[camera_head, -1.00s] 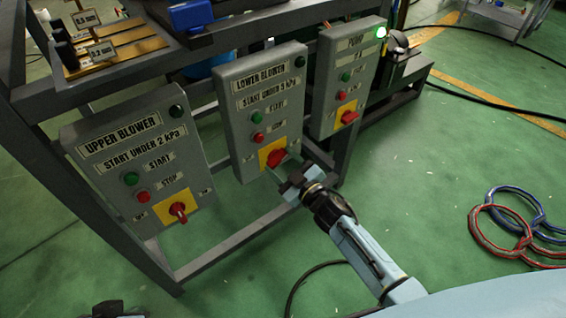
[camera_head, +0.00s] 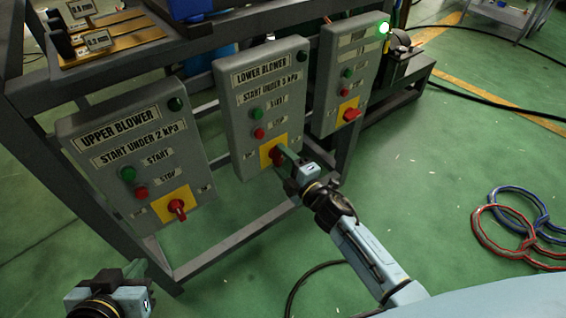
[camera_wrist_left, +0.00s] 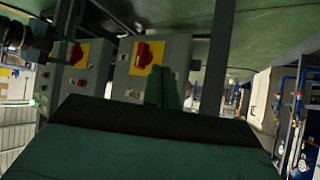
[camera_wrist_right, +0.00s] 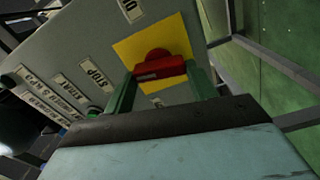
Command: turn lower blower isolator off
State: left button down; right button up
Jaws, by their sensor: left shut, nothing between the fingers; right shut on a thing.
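The lower blower panel (camera_head: 237,115) is the middle grey box in the head view. Its isolator is a red knob (camera_wrist_right: 160,68) on a yellow plate (camera_wrist_right: 181,35), seen closely in the right wrist view. My right gripper (camera_head: 281,154) is at this knob, its fingers (camera_wrist_right: 162,85) shut on the knob's red handle, one on each side. The fingers partly hide the knob in the head view. My left gripper (camera_head: 137,268) is shut and empty at the lower left, below the upper blower panel; its fingertips also show in the left wrist view (camera_wrist_left: 163,78).
The upper blower panel (camera_head: 100,158) with its own red isolator (camera_head: 177,207) stands to the left. A third panel (camera_head: 333,70) with a red knob stands to the right. Frame bars surround the panels. Coiled hoses (camera_head: 500,235) lie on open green floor at right.

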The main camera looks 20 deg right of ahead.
pick_arm(q)
jog(key=shift+w+d+r+t+h+b, duration=0.15)
jog(key=shift+w+d+r+t, duration=0.1)
jog(key=shift+w+r+t, duration=0.3)
jog(key=shift+w+d+r+t+h+b, duration=0.2)
jog(key=shift+w+r+t, duration=0.15)
jog(key=shift+r, duration=0.25)
pick_arm(e)
jog(key=shift+f+n, duration=0.1)
jog(key=shift+n, duration=1.1)
jog(key=o, duration=1)
pick_arm(q)
jog(key=s+a+f+g+y+p, duration=0.2)
jog(key=s+f+g, duration=0.5)
jog(key=s, duration=0.4)
jog(key=shift+a+g+y+p, duration=0.35)
jog(key=shift+a+g+p, duration=0.25)
jog(key=shift+a, duration=0.8)
pick_arm(e)
jog(key=shift+v, duration=6.75)
